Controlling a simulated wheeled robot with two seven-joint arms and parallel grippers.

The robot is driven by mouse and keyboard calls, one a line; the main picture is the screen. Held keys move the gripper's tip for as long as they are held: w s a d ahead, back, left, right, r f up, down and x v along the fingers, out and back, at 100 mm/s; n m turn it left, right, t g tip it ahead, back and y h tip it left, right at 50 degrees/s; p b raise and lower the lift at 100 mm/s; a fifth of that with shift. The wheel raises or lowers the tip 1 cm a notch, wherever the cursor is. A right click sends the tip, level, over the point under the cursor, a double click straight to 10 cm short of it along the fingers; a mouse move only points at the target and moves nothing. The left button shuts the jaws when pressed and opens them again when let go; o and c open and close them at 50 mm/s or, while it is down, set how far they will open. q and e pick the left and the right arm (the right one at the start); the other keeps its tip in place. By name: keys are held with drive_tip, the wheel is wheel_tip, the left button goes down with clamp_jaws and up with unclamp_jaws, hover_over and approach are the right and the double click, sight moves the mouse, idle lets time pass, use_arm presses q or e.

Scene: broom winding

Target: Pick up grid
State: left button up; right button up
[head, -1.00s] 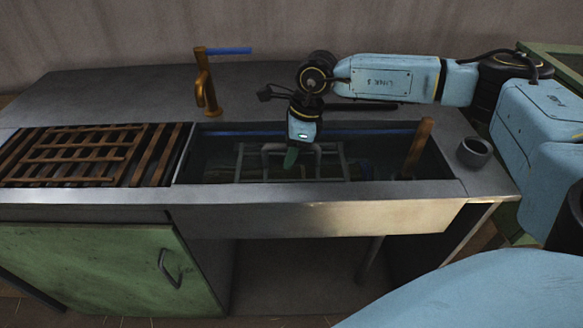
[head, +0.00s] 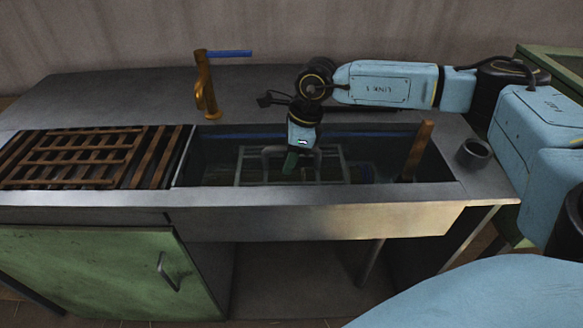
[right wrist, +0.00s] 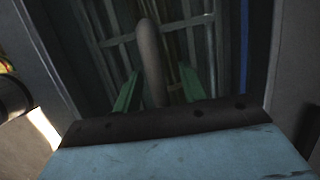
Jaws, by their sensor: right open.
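A grey metal grid (head: 248,169) is inside the sink basin, with a rounded handle (head: 274,151) rising from it. My right gripper (head: 291,163) is over the grid, its green fingers pointing down at the handle. In the right wrist view the fingers of my right gripper (right wrist: 160,88) are apart, with the grey handle (right wrist: 149,50) between them and nearer the left finger. I cannot tell whether a finger touches it. The grid's bars (right wrist: 185,40) show beyond. The gripper hides part of the grid. My left gripper is not in view.
The sink's front rim (head: 320,194) stands close in front of the grid. A brown wooden handle (head: 418,150) sticks up at the basin's right. A brass tap (head: 206,88) stands behind. A brown slatted rack (head: 80,155) lies left, and a grey cup (head: 474,153) right.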

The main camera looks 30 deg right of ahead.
drive_tip(key=shift+c, duration=0.4)
clamp_jaws()
drive_tip(key=shift+r, duration=0.15)
